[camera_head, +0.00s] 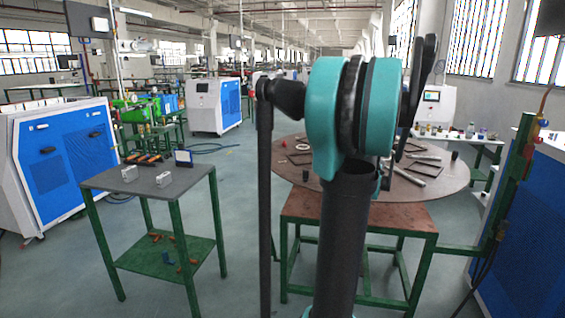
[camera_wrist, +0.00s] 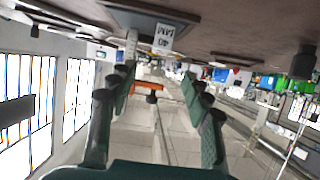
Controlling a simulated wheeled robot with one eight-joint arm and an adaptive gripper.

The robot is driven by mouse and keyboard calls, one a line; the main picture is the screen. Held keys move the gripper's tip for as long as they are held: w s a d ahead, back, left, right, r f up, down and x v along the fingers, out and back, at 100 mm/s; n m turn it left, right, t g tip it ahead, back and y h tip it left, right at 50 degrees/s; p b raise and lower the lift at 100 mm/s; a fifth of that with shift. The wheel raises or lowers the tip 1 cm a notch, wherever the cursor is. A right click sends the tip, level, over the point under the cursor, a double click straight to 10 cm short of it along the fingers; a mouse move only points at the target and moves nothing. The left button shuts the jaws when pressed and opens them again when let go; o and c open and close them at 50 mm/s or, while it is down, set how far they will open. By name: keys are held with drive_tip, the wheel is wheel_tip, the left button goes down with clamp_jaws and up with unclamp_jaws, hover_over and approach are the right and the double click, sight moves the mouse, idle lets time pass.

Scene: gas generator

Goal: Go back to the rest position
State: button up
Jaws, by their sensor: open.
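My gripper (camera_wrist: 157,78) shows in the wrist view, its two green and dark fingers spread apart with nothing held between them. The wrist picture is upside down, with a dark tabletop (camera_wrist: 225,22) along its top. My gripper is not clearly visible in the head view. There my teal and black arm stands upright in the centre and covers part of the round table (camera_head: 455,181).
Flat frames and metal parts (camera_head: 425,167) lie on the round table. A low green-legged table (camera_head: 300,207) stands in front of it. A grey-topped stand (camera_head: 105,180) with two small metal blocks is at left. Blue-white machines (camera_head: 60,155) flank the area. Open floor lies between.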

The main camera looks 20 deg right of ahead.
drive_tip(key=s+a+f+n+g+y, duration=0.1)
drive_tip(key=s+a+f+n+y, duration=0.3)
drive_tip(key=a, duration=0.8)
drive_tip(key=a+f+m+g+y, duration=0.1)
drive_tip(key=a+f, duration=0.5)
drive_tip(key=a, duration=0.7)
drive_tip(key=s+a+f+n+g+y, duration=0.1)
drive_tip(key=s+a+f+g, duration=0.1)
drive_tip(key=s+a+f, duration=0.4)
drive_tip(key=s+a+f+n+g+y, duration=0.1)
drive_tip(key=s+a+f+n+g, duration=0.1)
drive_tip(key=s+a+f, duration=0.5)
drive_tip(key=s+a+g, duration=0.1)
drive_tip(key=s+a, duration=0.2)
drive_tip(key=s, duration=0.4)
drive_tip(key=shift+s, duration=0.25)
drive_tip(key=shift+d+r, duration=0.1)
